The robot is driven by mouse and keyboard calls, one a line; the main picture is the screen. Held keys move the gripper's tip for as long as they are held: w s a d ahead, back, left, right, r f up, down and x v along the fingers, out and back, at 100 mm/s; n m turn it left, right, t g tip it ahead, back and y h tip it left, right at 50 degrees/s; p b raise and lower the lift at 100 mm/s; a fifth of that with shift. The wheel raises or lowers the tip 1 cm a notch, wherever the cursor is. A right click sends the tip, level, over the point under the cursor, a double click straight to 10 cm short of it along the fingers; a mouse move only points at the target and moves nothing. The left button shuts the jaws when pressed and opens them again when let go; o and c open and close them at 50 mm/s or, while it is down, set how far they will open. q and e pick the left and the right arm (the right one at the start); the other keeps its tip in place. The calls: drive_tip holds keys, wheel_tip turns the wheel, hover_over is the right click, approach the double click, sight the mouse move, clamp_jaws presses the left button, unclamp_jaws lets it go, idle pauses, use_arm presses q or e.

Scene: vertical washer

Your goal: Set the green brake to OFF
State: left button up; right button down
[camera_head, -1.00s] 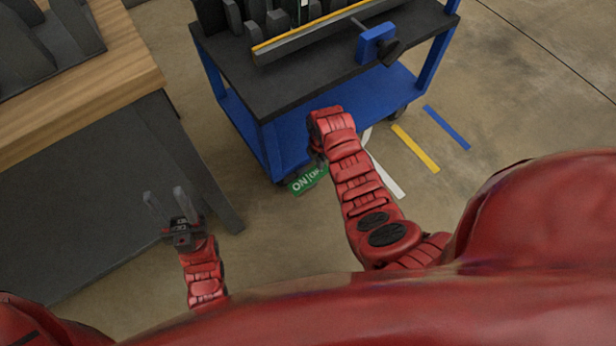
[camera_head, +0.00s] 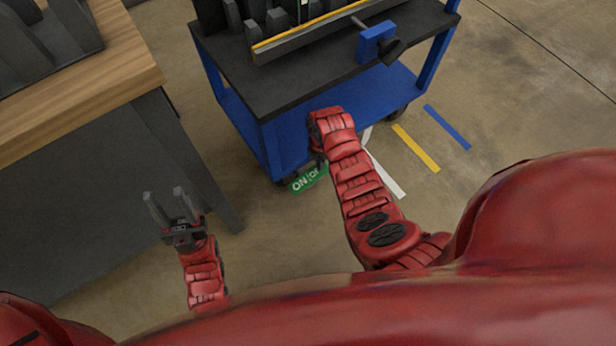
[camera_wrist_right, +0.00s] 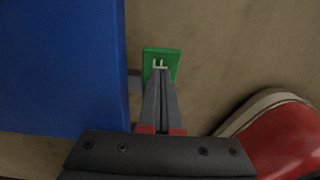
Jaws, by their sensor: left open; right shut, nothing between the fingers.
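The green brake (camera_head: 308,177) with white "ON" lettering sits low at the near corner of the blue cart (camera_head: 289,140) in the head view. My right arm partly covers its right side. In the right wrist view the green brake (camera_wrist_right: 162,62) shows beside the blue cart panel (camera_wrist_right: 62,65). My right gripper (camera_wrist_right: 161,72) is shut and empty, its fingertips over the brake. I cannot tell whether they touch it. In the head view the right fingers are hidden behind my arm. My left gripper (camera_head: 166,200) is open and empty, off to the left by the workbench.
A wooden-topped workbench (camera_head: 110,80) stands at the left. The cart's black top (camera_head: 300,85) carries dark parts and a blue clamp (camera_head: 376,42). White, yellow (camera_head: 415,148) and blue floor stripes lie to the right, with open floor beyond.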

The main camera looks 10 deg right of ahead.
drive_tip(key=shift+f+b, duration=1.25)
drive_tip(key=shift+f, duration=0.4)
drive_tip(key=shift+r+p, duration=0.7)
drive_tip(key=shift+r, duration=0.45)
drive_tip(key=shift+r+p, duration=1.7)
drive_tip(key=shift+r, duration=1.05)
